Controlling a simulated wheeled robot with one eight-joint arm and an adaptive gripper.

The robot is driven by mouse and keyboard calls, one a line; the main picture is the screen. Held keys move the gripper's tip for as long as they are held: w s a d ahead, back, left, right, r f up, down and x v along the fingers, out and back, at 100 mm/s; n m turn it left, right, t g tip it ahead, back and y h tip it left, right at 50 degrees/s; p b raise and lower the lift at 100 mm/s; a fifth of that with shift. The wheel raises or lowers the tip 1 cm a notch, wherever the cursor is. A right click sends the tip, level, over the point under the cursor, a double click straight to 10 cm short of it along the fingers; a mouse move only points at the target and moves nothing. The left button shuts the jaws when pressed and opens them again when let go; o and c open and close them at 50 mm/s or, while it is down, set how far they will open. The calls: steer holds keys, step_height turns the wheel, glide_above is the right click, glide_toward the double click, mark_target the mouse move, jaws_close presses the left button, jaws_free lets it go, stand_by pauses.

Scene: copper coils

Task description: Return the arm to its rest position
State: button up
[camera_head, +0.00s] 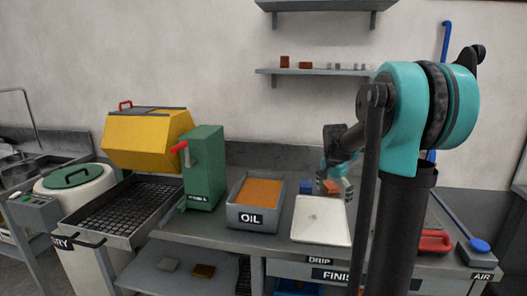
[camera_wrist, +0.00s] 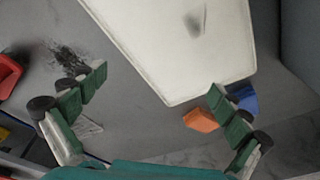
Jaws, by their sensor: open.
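My gripper (camera_wrist: 158,105) is open, with its two green-padded fingers spread wide and nothing between them. In the wrist view it hangs over the grey bench beside a white tray (camera_wrist: 180,40). A small orange block (camera_wrist: 201,120) and a blue block (camera_wrist: 243,98) lie by one finger. I cannot tell whether the finger touches them.
An oil bin (camera_head: 255,218), a green machine (camera_head: 204,170) and a yellow hopper (camera_head: 147,138) stand to the left. A red object (camera_head: 434,243) and a blue-handled air tool (camera_head: 479,245) lie at the right. A wall shelf (camera_head: 320,71) holds several small pieces.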

steer(key=s+a+f+n, duration=0.1)
steer(key=s+f+n, duration=0.1)
steer(key=s, duration=0.2)
steer(key=s+a+f+n+t, duration=0.1)
steer(key=s+a+f+n, duration=0.1)
steer(key=s, duration=0.3)
steer(key=s+a+f+n, duration=0.1)
steer(key=s+f+n, duration=0.1)
steer(key=s, duration=0.3)
steer(key=shift+s+a+f+y, duration=0.2)
steer(key=shift+a+y, duration=0.05)
steer(key=shift+y, duration=0.05)
steer(key=s+a+f+n+t, duration=0.1)
steer(key=s+f+n, duration=0.4)
steer(key=s, duration=0.7)
step_height(320, 180, down, 2)
steer(key=shift+a+t+y, duration=0.3)
steer(key=shift+a, duration=0.5)
